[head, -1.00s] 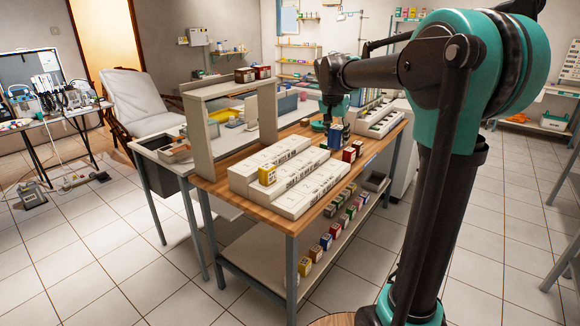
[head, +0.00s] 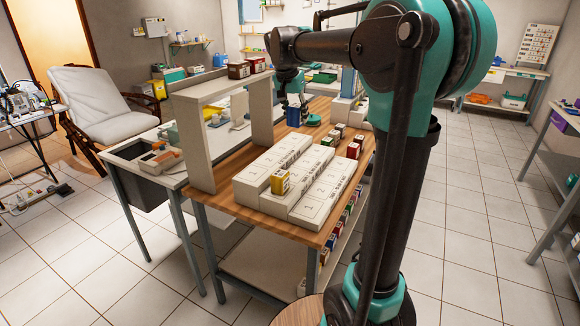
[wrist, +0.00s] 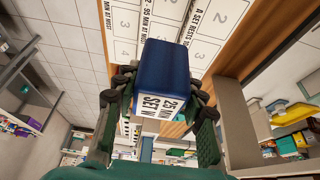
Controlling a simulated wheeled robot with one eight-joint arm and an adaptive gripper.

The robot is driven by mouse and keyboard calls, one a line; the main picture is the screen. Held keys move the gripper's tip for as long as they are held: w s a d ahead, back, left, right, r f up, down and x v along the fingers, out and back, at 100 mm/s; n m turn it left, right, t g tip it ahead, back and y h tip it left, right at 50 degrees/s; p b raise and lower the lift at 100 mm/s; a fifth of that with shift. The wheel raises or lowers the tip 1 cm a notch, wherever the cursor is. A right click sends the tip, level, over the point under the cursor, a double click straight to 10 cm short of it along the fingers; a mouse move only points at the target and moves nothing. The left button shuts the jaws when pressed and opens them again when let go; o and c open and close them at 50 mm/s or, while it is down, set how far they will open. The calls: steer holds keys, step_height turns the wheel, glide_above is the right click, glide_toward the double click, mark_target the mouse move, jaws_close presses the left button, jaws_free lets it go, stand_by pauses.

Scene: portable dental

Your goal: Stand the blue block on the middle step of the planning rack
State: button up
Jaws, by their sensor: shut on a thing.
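The blue block (head: 294,118) is held in my gripper (head: 291,103), above the far part of the wooden table, beyond the rack's far end. In the wrist view the blue block (wrist: 166,68) sits between the two fingers of my gripper (wrist: 162,100), with a white printed label on one face. The planning rack (head: 318,205) is a white stepped stand with numbered, printed steps. A yellow block (head: 280,181) stands on it near its front end. Part of the rack (wrist: 212,22) shows behind the block in the wrist view. I cannot tell the block's exact height above the table.
A beige shelf frame (head: 200,140) stands along the table's left side, with dark red boxes (head: 239,69) on top. A teal object (head: 312,120) is beside the held block. Coloured blocks line the lower shelf.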

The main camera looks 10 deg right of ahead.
step_height(320, 180, down, 20)
steer(key=shift+a+r, duration=0.1)
steer(key=shift+a, duration=0.05)
stand_by(0.4)
steer(key=o, duration=0.9)
steer(key=v, duration=1.2)
steer(key=shift+w, duration=0.15)
